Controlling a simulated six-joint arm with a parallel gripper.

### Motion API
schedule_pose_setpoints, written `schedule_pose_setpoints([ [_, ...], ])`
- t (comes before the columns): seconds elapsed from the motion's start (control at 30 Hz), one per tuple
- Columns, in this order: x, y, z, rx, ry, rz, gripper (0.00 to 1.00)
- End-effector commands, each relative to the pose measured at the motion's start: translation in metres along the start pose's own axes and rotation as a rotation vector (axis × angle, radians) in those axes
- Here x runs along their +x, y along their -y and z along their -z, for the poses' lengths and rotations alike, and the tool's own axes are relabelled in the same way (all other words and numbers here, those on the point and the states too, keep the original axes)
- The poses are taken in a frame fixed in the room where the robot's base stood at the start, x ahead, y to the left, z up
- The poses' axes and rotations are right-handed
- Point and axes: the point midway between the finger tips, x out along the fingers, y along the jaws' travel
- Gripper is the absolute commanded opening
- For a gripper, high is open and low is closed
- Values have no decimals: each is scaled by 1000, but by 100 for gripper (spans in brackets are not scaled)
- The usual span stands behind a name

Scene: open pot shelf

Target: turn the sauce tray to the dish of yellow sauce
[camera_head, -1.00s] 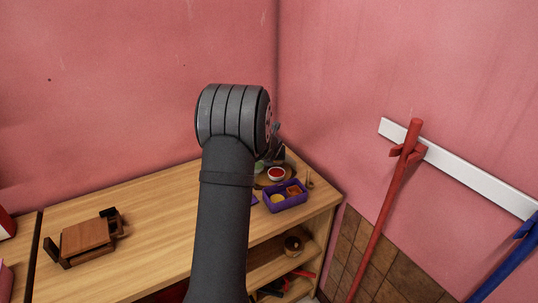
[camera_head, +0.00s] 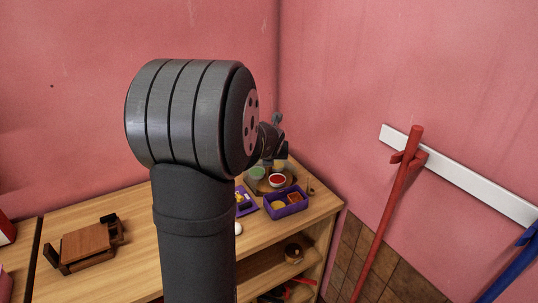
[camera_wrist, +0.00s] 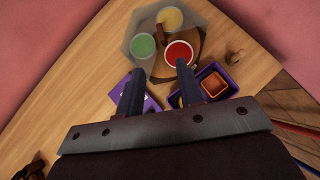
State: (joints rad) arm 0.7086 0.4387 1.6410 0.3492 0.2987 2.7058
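The sauce tray (camera_wrist: 192,33) is a round brown wooden tray with three dishes on it. The dish of yellow sauce (camera_wrist: 170,18) is at the far side, the green sauce dish (camera_wrist: 143,45) at the left, and the red sauce dish (camera_wrist: 179,54) at the near right. A small brown upright piece (camera_wrist: 158,36) stands among them. My gripper (camera_wrist: 158,67) is open and empty, its fingertips over the tray's near side. In the head view the green dish (camera_head: 257,173) and red dish (camera_head: 277,181) show; the yellow dish is hidden there. Contact cannot be told.
A purple box (camera_head: 287,209) with food stands in front of the tray, beside a flat purple container (camera_head: 245,207). A white round object (camera_head: 238,228) lies nearer the front edge. A wooden stand (camera_head: 86,245) is far left. Pink walls close the back and right.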

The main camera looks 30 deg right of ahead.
Motion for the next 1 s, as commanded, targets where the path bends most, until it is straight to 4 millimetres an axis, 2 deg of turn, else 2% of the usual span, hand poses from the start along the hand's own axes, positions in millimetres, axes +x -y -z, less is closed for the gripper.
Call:
schedule_pose_setpoints([
  [0.2,-15,0,0,0,0,0,34],
  [0.5,-16,0,0,0,-1,0,34],
  [0.67,-12,0,-1,-54,-13,-4,2],
  [0.77,-3,-2,-5,-197,-42,-16,0],
  [1.0,30,-2,-16,-787,-165,-89,0],
])
